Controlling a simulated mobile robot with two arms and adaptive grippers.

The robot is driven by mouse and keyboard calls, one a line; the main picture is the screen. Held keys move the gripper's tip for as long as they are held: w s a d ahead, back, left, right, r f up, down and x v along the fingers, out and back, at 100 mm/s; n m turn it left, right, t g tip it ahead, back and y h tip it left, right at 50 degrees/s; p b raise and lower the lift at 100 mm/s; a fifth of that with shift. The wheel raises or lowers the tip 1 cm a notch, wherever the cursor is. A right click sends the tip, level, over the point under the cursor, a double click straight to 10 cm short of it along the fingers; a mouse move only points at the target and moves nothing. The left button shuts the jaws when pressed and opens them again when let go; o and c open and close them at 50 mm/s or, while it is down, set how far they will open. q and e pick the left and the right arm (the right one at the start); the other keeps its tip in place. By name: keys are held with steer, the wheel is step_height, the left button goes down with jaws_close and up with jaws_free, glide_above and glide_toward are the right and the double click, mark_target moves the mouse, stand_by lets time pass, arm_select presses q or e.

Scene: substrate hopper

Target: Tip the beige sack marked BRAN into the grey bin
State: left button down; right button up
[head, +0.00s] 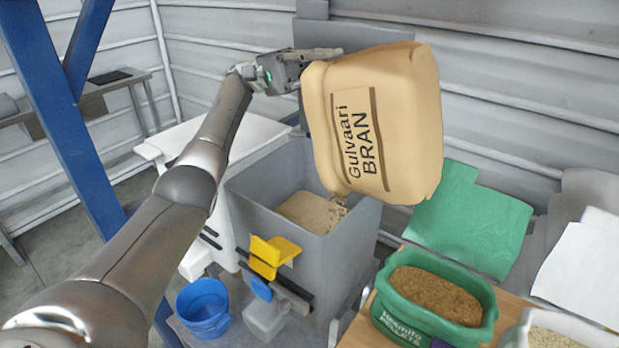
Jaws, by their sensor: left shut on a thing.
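The beige sack marked BRAN (400,115) hangs in the air above the right part of the grey bin (328,262), tilted with its lower left corner over the bin's opening. Some crumbly material shows at that corner, just above the bin's right rim. My left gripper (318,62) is shut on the upper left part of the sack; its fingertips are partly hidden. Pale tan material (311,212) lies inside the bin. My right gripper is not in view.
A green tub (384,322) of brown granules stands on a wooden table at the lower right, beside a white container (517,335). A blue bucket (203,312) is at the bin's lower left. A blue post (62,120) rises at left. Green cloth (475,222) lies right of the bin.

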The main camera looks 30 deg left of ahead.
arm_select(q)
steer(key=shift+a+f+b, duration=0.2)
steer(key=shift+a+b, duration=0.2)
steer(key=shift+w+a+f+h+b, duration=0.1)
steer(key=shift+w+a+h+b, duration=0.05)
steer(key=shift+a+h+b, duration=0.5)
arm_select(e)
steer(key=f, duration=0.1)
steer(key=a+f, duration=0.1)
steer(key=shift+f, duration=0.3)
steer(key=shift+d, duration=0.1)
arm_select(q)
steer(key=shift+a, duration=0.1)
